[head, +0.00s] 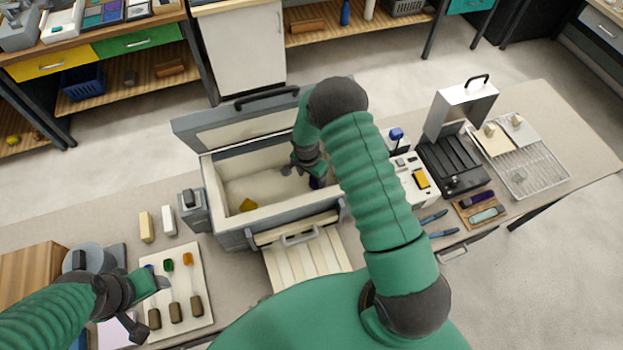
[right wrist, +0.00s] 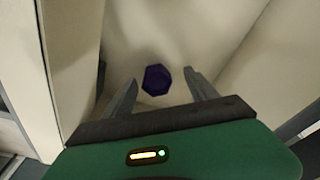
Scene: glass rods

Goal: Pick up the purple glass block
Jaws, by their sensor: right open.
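The purple glass block (head: 316,183) lies inside the open grey chest (head: 232,240), near its right end, partly hidden by my right gripper. In the right wrist view the block (right wrist: 156,80) is a dark purple faceted piece on the pale chest floor. My right gripper (head: 310,172) reaches down into the chest. Its two fingers (right wrist: 162,88) are open and apart, with the block showing between and just beyond their tips. Nothing is held.
A yellow piece (head: 248,204) lies at the chest's left end. The chest walls stand close around my right gripper, and its lid (head: 240,132) is raised behind. A pale board (head: 203,262) with several coloured rods lies left; a wire rack (head: 545,170) stands right.

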